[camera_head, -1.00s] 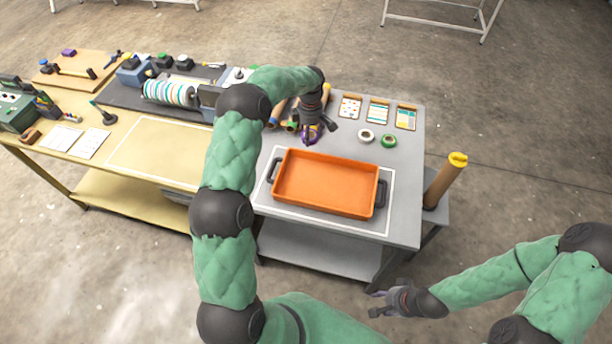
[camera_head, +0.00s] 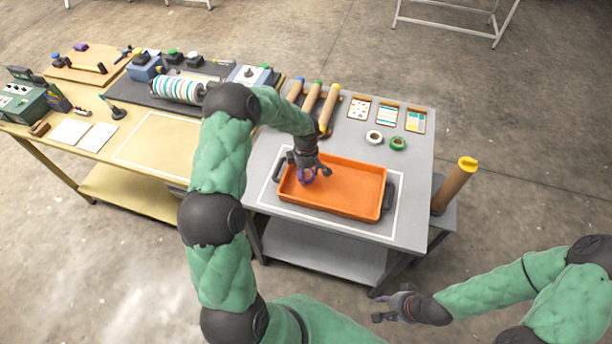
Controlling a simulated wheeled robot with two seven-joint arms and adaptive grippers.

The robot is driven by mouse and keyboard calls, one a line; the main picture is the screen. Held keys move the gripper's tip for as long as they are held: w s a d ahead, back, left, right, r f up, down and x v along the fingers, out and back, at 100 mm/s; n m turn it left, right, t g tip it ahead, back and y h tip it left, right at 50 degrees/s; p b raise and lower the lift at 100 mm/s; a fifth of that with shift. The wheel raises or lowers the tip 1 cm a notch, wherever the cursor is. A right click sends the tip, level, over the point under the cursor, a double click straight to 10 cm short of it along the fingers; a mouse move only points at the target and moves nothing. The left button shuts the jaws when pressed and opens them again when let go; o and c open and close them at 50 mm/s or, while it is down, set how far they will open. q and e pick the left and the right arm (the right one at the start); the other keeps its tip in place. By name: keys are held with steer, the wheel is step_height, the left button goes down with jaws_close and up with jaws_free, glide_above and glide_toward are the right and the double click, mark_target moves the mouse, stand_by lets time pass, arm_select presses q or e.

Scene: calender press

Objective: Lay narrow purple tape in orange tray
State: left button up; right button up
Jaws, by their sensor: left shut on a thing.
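The orange tray (camera_head: 350,190) lies on the grey table inside a white outlined rectangle, with a dark handle at each end. My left gripper (camera_head: 306,174) is over the left part of the tray, shut on the narrow purple tape (camera_head: 308,178). The gripper hides part of the tape, and I cannot tell whether the tape touches the tray floor. My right gripper (camera_head: 388,311) is away from the table at the lower right, empty, with its fingers apart.
A white tape roll (camera_head: 374,137) and a green tape roll (camera_head: 398,143) lie behind the tray. Capped rolls (camera_head: 330,107) lie at the back left. A brown roll (camera_head: 455,185) stands at the table's right side. The tray's middle and right are empty.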

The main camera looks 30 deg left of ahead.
mark_target(306, 174)
arm_select(q)
steer(key=shift+f, duration=0.95)
steer(key=shift+f, duration=0.15)
steer(key=o, duration=1)
steer(key=shift+o, duration=0.2)
steer(key=shift+r, duration=0.35)
step_height(306, 174, up, 12)
steer(key=p, duration=0.1)
steer(key=shift+f, duration=0.15)
